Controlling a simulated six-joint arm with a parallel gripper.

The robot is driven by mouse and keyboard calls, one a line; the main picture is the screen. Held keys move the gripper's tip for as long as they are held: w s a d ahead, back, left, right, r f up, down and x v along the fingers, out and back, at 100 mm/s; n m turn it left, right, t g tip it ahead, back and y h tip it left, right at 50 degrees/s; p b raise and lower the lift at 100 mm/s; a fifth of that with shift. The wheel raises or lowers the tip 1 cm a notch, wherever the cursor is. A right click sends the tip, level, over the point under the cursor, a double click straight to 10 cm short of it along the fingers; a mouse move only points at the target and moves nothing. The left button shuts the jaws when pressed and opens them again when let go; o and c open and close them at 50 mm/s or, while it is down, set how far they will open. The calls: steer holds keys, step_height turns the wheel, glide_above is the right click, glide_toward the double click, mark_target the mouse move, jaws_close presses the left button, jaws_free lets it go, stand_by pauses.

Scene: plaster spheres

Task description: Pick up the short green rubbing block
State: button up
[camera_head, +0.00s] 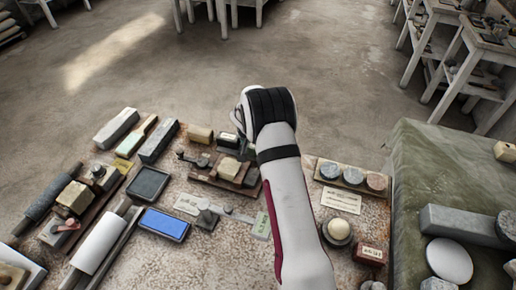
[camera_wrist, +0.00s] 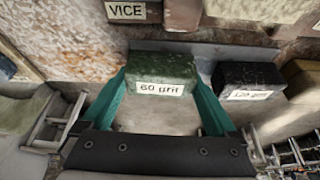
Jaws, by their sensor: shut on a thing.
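The short green rubbing block (camera_wrist: 160,68) carries a white label reading "60 grit" in the wrist view. It sits between the two teal fingers of my gripper (camera_wrist: 160,78), one at each end of the block, and the gripper is shut on it. I cannot tell whether it is clear of the surface below.
A black block (camera_wrist: 248,80), its label seeming to read "120 grit", is just right of the green one. A "VICE" label (camera_wrist: 126,11) is above. In the head view, a cluttered bench (camera_head: 200,265) holds stones, a blue pad (camera_head: 164,223) and a white sphere (camera_head: 337,228).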

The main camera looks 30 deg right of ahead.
steer(key=r, duration=0.4)
steer(key=shift+s+d+r, duration=0.1)
steer(key=shift+s+d, duration=0.05)
steer(key=shift+d, duration=0.05)
steer(key=s+d+r, duration=0.4)
steer(key=s, duration=0.1)
steer(key=s+d+r, duration=0.2)
steer(key=s+d, duration=0.1)
steer(key=shift+s+d+r, duration=0.1)
steer(key=shift+s+r, duration=0.15)
steer(key=o, duration=1)
steer(key=c, duration=1)
